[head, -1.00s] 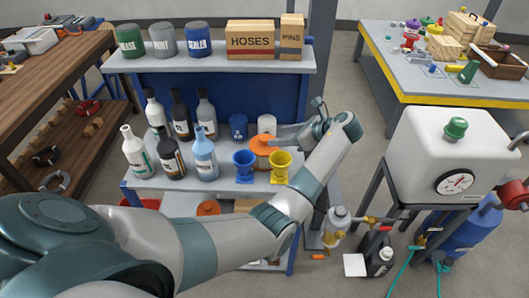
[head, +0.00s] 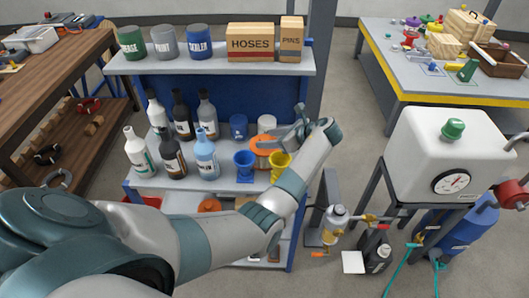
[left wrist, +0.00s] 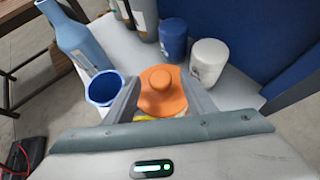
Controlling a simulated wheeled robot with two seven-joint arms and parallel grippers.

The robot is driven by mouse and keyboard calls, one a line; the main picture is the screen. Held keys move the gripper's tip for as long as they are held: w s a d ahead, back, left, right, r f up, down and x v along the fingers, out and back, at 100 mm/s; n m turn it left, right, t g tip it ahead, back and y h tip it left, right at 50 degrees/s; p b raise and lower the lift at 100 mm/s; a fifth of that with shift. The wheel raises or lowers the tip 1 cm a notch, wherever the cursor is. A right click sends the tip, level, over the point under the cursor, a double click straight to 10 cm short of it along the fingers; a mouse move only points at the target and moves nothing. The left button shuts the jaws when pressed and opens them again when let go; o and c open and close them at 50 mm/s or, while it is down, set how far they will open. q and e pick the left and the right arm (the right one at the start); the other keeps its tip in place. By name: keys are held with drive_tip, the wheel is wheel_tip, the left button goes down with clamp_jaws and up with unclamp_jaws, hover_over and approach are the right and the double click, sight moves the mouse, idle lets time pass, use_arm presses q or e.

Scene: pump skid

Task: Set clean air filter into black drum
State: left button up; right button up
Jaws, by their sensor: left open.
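My left gripper (head: 280,140) is open over the middle shelf of the rack. In the left wrist view its fingers (left wrist: 163,90) stand on either side of an orange round thing with a knob (left wrist: 163,88); I cannot tell if they touch it. A white cylinder with a label (left wrist: 209,60), perhaps the clean filter, stands behind it and also shows in the head view (head: 267,123). I cannot pick out the black drum for sure; a black container (head: 377,254) stands on the floor at the right. My right gripper is not in view.
A blue cup (head: 244,165), a yellow cup (head: 281,162) and several bottles (head: 172,158) crowd the shelf near my gripper. A blue cylinder (head: 238,126) stands beside the white one. A white tank with a gauge (head: 447,150) stands at the right.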

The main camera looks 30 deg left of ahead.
use_arm(q)
drive_tip(key=shift+c, duration=0.6)
clamp_jaws()
drive_tip(key=shift+r, duration=0.15)
wheel_tip(320, 180, up, 18)
drive_tip(key=b, duration=0.3)
drive_tip(key=shift+b, duration=0.35)
